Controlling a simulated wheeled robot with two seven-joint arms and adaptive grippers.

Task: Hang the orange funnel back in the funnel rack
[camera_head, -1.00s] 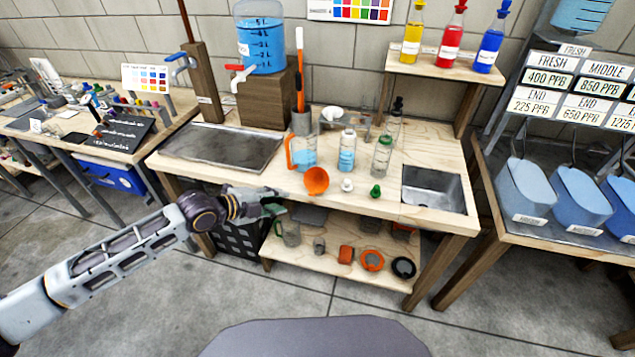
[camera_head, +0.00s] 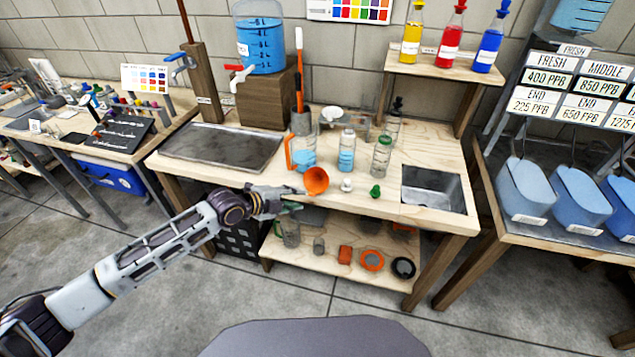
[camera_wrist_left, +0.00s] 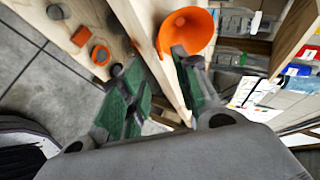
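The orange funnel (camera_head: 316,180) lies at the front edge of the wooden bench, its wide mouth facing the head camera. In the left wrist view the orange funnel (camera_wrist_left: 186,30) is just beyond the fingertips, nearer the right-hand finger. My left gripper (camera_head: 292,197) is at the bench's front edge, just left of the funnel. In the left wrist view my left gripper (camera_wrist_left: 155,68) has its green fingers apart with nothing held between them. A white funnel (camera_head: 332,113) sits at the back, by a clear stand (camera_head: 360,124) that may be the rack. My right gripper is not in view.
An orange-handled pitcher (camera_head: 303,150) stands right behind the funnel, with bottles (camera_head: 347,152) to its right. A green-capped item (camera_head: 375,191) and a small white item (camera_head: 347,185) lie nearby. The lower shelf (camera_head: 325,262) holds orange and black rings.

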